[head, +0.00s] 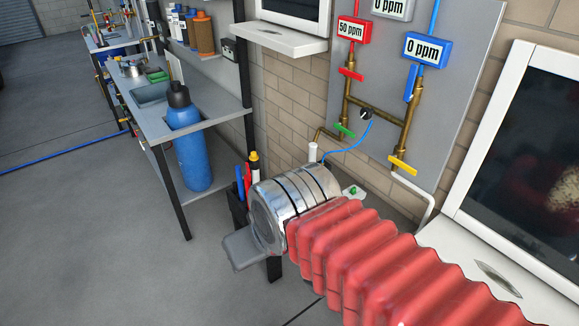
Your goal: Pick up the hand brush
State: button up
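I cannot make out a hand brush in the head view. A black holder (237,208) by the brick wall holds slim upright items with blue, red and yellow parts; I cannot tell whether any is a brush. A red ribbed sleeve (365,255), which looks like my arm's cover, runs from the lower right to a shiny banded metal cylinder (292,200). A flat grey part (242,248) at its far end looks like part of my gripper (256,256). The fingertips are not clear, and nothing held shows.
Brown and white bottles (203,35) stand on a shelf above. A panel (455,95) with brass pipes and ppm displays is on the wall. The floor at left is open, crossed by a blue hose (62,154).

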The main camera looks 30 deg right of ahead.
aim_at(312, 146)
jog(key=z, duration=0.05)
jog(key=i, duration=1.15)
jog(key=z, duration=0.45)
